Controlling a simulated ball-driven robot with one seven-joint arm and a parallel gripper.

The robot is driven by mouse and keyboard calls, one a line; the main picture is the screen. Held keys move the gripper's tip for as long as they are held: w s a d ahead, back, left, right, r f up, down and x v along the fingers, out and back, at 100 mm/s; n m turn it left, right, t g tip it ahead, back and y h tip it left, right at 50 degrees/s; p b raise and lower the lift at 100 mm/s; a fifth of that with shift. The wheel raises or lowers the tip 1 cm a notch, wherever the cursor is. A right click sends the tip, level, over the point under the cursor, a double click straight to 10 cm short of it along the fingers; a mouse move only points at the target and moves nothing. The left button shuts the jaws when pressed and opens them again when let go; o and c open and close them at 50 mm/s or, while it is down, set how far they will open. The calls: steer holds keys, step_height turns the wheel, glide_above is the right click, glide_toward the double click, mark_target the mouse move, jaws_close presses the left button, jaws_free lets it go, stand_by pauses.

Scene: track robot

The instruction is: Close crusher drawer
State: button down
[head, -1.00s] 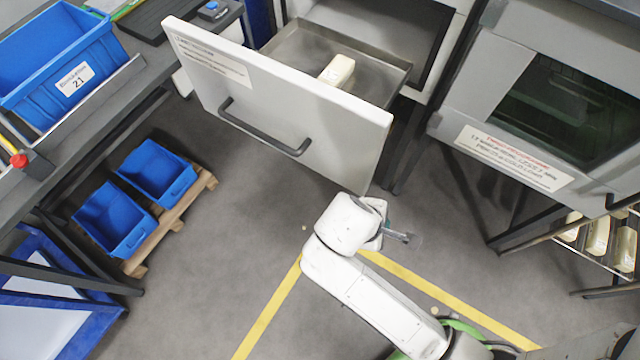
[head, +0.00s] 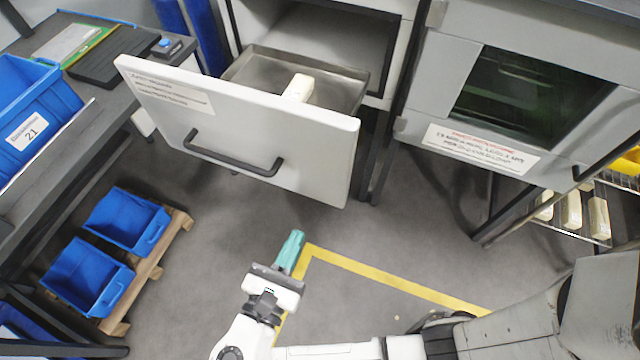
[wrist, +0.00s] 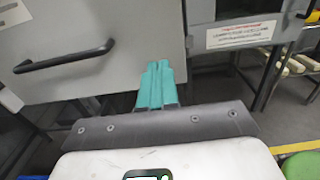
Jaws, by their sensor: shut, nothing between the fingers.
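The crusher drawer (head: 320,138) is pulled out, with a white front, a label and a black bar handle (head: 233,153). Its metal tray holds a cream-coloured block (head: 298,88). The opening of the housing shows behind it. My gripper (head: 292,245) has teal fingers, closed together and empty. In the head view it is below and in front of the drawer front, apart from it. In the wrist view the teal fingers (wrist: 156,84) point toward the drawer front (wrist: 130,40), right of the handle (wrist: 63,57); contact cannot be told there.
A grey cabinet with a dark window (head: 530,100) stands to the right, above a rack of cream blocks (head: 571,212). Blue bins (head: 127,220) lie on a wooden pallet at left. A blue button box (head: 166,45) sits on the bench. Grey floor with yellow lines is clear in front.

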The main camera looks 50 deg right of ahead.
mark_target(326, 175)
steer(key=p+x, duration=0.2)
steer(key=x, duration=1.1)
steer(key=shift+p, duration=0.3)
steer(key=shift+d, duration=0.1)
steer(key=shift+w+d, duration=0.1)
steer(key=shift+d, duration=0.15)
steer(key=b+x, duration=0.7)
steer(key=x, duration=2.8)
steer(key=shift+d, duration=0.2)
steer(key=shift+w, duration=0.1)
